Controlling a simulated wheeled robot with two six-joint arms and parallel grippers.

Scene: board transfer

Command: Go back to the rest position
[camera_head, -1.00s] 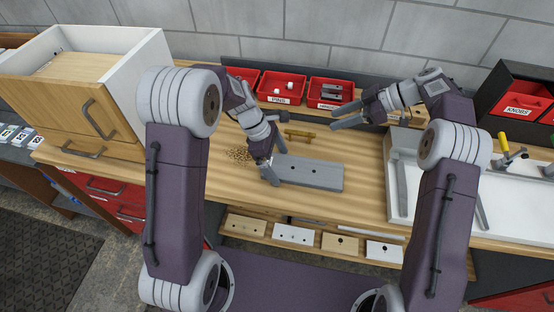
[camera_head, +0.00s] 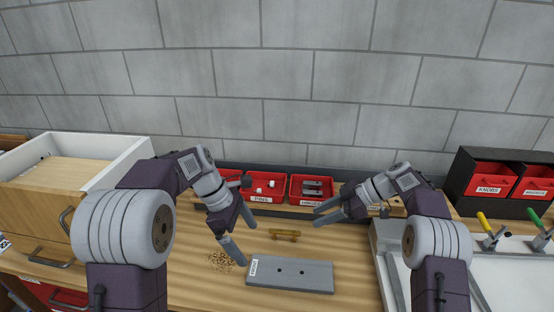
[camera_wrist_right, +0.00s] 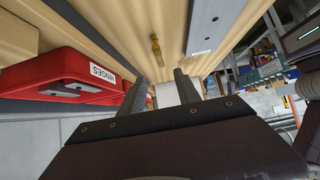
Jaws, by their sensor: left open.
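My left gripper (camera_head: 242,236) is open and empty, its fingers apart above the worktable, just behind the left end of the grey board. My right gripper (camera_head: 322,212) is open, its fingers pointing left near the hinge bin. Its two separated fingers also show in the right wrist view (camera_wrist_right: 161,90), with nothing clearly held between them. The grey board (camera_head: 300,274), with two holes and a label at its left end, lies flat on the table. A brass handle (camera_head: 285,234) lies behind it; it also shows in the right wrist view (camera_wrist_right: 157,55).
Red bins for pins (camera_head: 262,199) and hinges (camera_head: 310,202) stand along the back. A wooden drawer unit (camera_head: 50,206) is at the left. A white tray (camera_head: 388,238) and toggle clamps (camera_head: 490,235) are at the right, before a black rack with red bins (camera_head: 490,180).

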